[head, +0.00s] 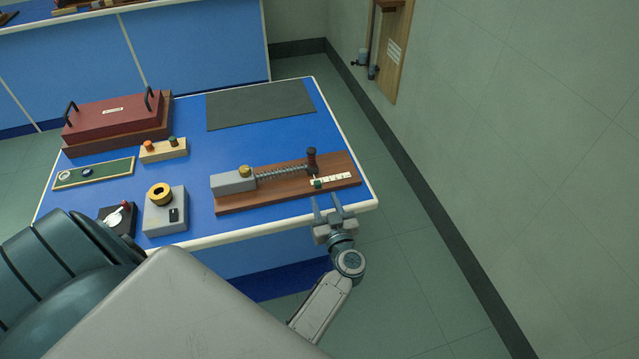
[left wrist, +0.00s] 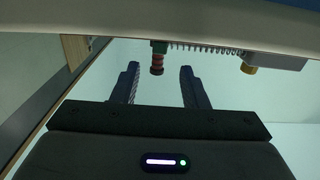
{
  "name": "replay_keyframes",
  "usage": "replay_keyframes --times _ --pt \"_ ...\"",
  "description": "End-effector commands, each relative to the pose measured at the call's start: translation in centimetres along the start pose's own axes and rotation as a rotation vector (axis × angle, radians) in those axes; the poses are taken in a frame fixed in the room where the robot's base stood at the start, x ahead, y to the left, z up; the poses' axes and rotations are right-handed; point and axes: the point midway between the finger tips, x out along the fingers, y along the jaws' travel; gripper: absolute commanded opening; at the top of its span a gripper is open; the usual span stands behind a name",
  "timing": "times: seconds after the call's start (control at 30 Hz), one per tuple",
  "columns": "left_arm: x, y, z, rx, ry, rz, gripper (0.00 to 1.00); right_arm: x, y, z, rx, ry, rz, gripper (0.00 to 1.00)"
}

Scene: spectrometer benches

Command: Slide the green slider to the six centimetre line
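The small green slider (head: 318,184) sits at the left end of a white marked scale strip (head: 338,179) on a brown wooden board (head: 270,195). The scale's figures are too small to read. A dark red knobbed post (head: 312,158) stands just behind the slider, at the right end of a coiled spring (head: 282,171). My left gripper (head: 324,199) is open and empty, in front of the board near the slider. My right gripper is not in view.
A grey block (head: 230,183) with a yellow knob holds the spring's left end. A grey box with a yellow ring (head: 160,195) stands left of the board. A dark mat (head: 260,104) lies behind. The blue table's right edge (head: 345,135) is close to the board.

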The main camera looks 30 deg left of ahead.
Motion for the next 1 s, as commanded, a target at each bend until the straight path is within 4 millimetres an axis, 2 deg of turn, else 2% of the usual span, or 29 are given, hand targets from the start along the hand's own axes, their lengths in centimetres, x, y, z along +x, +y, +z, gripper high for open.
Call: replay_keyframes --times 0.03,0.2,0.4,0.57,0.8,0.87,1.0 --pt "1.2 0.0 0.3 -0.001 0.006 0.001 0.4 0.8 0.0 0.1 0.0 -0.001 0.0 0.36" --pt "4.4 0.0 0.3 0.0 0.005 0.001 0.4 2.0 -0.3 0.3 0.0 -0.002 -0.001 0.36" --pt "7.0 0.1 0.2 -0.001 0.002 0.002 0.4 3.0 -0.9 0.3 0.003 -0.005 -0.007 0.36" --pt "7.8 0.1 0.1 0.0 0.0 0.002 0.4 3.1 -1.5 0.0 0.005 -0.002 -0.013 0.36" --pt "7.8 0.1 0.0 0.0 0.0 0.002 0.4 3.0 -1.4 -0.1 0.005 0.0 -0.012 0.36" --pt "7.8 0.1 0.0 0.0 0.0 0.002 0.3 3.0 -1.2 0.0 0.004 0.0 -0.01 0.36" --pt "7.8 0.1 0.0 -0.001 0.0 0.002 0.03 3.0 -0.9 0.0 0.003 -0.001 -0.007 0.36"
